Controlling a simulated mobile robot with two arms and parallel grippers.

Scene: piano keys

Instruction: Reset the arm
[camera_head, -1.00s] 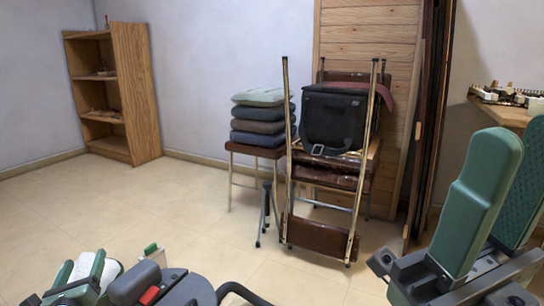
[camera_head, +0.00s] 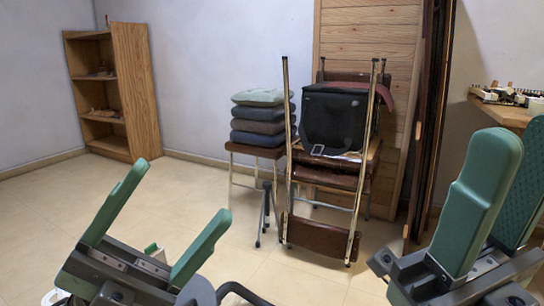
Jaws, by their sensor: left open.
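My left gripper (camera_head: 180,190) is at the lower left of the head view. Its two green fingers stand up and are spread wide apart, with nothing between them. My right gripper (camera_head: 518,128) is at the right edge, its green fingers upright and partly cut off by the frame. A gap shows between them, and the textured inner face of the far finger is visible. I see nothing held in it. No piano keys show in this view.
Folded chairs with a black bag (camera_head: 334,118) lean by a wooden panel (camera_head: 368,40). A stool holds stacked cushions (camera_head: 260,125). A wooden shelf (camera_head: 138,90) stands at the back left. A wooden table (camera_head: 500,112) is at the right. The tiled floor (camera_head: 60,205) is clear at left.

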